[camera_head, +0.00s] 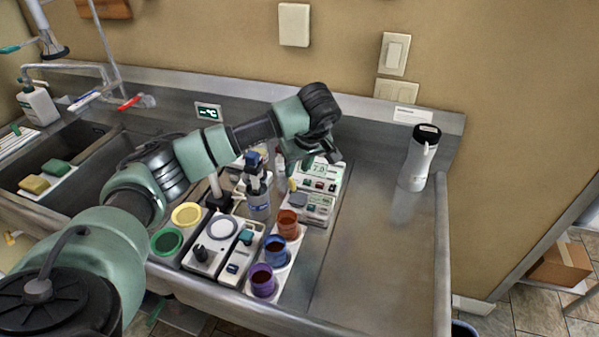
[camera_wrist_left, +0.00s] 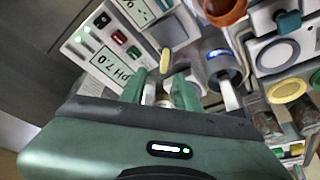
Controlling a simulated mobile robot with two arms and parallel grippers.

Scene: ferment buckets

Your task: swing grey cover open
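The grey cover (camera_head: 298,199) lies on the white pH instrument (camera_head: 318,206), below its lit display in the head view. In the left wrist view the grey cover (camera_wrist_left: 168,30) is beyond the fingertips. A small yellow tab (camera_head: 292,185) stands beside the cover; the yellow tab (camera_wrist_left: 166,60) also shows in the left wrist view, just ahead of the gap between the fingers. My left gripper (camera_head: 297,163) is above the instrument, pointing down, its fingers (camera_wrist_left: 160,92) apart with nothing clearly gripped. Whether a finger touches the tab is unclear. My right gripper is not in view.
Blue-labelled bottle (camera_head: 259,199) stands close left of the instrument. Orange (camera_head: 288,224), blue (camera_head: 275,249) and purple (camera_head: 263,280) cups stand in front. A white bottle (camera_head: 419,160) stands right; the steel counter (camera_head: 375,250) between is clear. A sink (camera_head: 85,165) is left.

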